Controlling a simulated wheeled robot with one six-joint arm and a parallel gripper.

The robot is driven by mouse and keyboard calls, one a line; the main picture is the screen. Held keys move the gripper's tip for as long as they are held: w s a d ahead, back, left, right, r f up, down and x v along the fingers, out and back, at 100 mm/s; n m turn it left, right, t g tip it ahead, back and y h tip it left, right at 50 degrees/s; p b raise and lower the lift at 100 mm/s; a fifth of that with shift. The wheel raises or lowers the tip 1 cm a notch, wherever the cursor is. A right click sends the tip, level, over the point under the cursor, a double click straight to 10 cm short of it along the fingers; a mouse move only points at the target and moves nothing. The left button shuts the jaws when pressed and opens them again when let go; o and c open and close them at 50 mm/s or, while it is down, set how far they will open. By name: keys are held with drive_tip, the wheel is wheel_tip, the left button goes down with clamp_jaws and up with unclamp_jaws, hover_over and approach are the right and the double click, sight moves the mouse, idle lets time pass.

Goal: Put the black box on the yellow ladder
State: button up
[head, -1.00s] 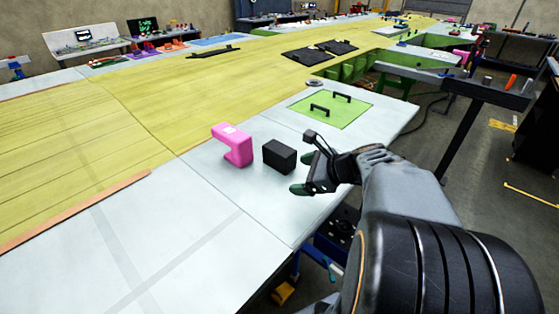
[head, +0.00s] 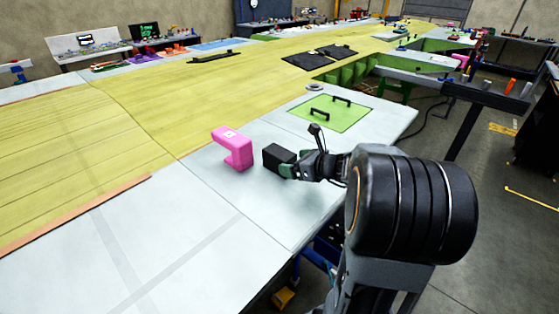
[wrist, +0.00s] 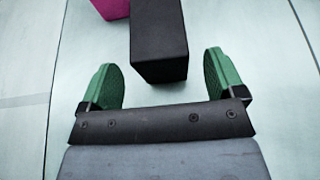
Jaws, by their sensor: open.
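The black box (head: 277,156) lies on the white tabletop near its right edge, beside a pink bracket-shaped block. My gripper (head: 286,168) is low over the table at the right of the box, its jaws facing it. In the wrist view the green fingers of my gripper (wrist: 164,76) are open, and the near end of the black box (wrist: 158,42) lies between their tips with a gap on both sides. I cannot make out a yellow ladder in either view.
The pink block (head: 232,147) stands just left of the box; it also shows in the wrist view (wrist: 112,8). A green plate (head: 335,112) with two black handles lies behind. The white table is clear in front. A large yellow surface (head: 150,115) stretches behind.

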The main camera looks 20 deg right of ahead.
drive_tip(key=shift+p+x, duration=0.3)
drive_tip(key=shift+x, duration=1.9)
drive_tip(key=shift+c, duration=0.4)
drive_tip(key=c, duration=1.1)
